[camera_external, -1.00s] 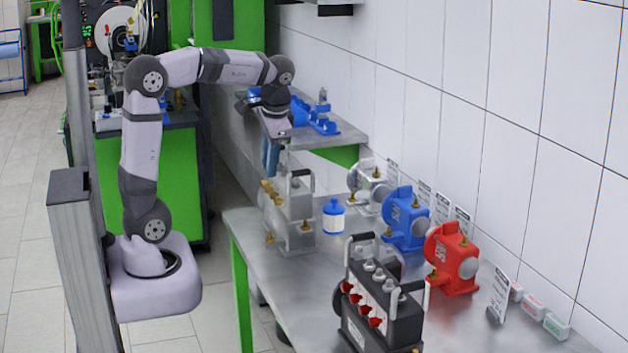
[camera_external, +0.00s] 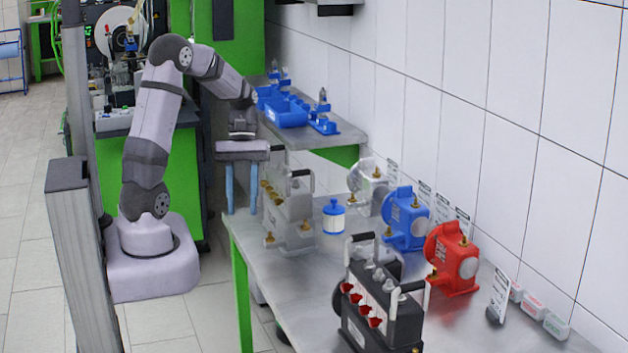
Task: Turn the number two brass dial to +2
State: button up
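The grey metal unit (camera_external: 294,215) with a carrying handle stands at the far left end of the steel bench. Its small brass dials (camera_external: 269,192) sit in a row on its upper left side. Which dial is number two, and where each one points, is too small to tell. My gripper (camera_external: 241,208) points down just left of the dials. Its two blue fingers are spread well apart with nothing between them. I cannot tell whether the right finger touches the unit or only passes close to it in the view.
A blue-capped bottle (camera_external: 333,217) stands right of the unit. Grey, blue (camera_external: 405,220) and red (camera_external: 453,258) pumps line the wall side. A black unit with red knobs (camera_external: 382,307) stands in front. A rear table (camera_external: 345,138) holds blue parts.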

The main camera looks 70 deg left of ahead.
jog(key=s+n+t+h+p, duration=0.1)
jog(key=n+h, duration=0.2)
jog(key=n, duration=0.1)
jog(key=n+t+y+p, duration=0.3)
jog(key=n+t+p, duration=0.3)
jog(key=n+t, duration=1.45)
send_near(269, 189)
jog(key=w+r+n+g+p, duration=0.2)
jog(key=w+n+g+p, duration=0.1)
jog(key=w+n+g, duration=0.2)
jog(key=shift+w+d+n, duration=0.25)
jog(key=shift+w+n, duration=0.1)
jog(key=shift+w, duration=0.65)
jog(key=shift+r, duration=0.1)
grip_shut()
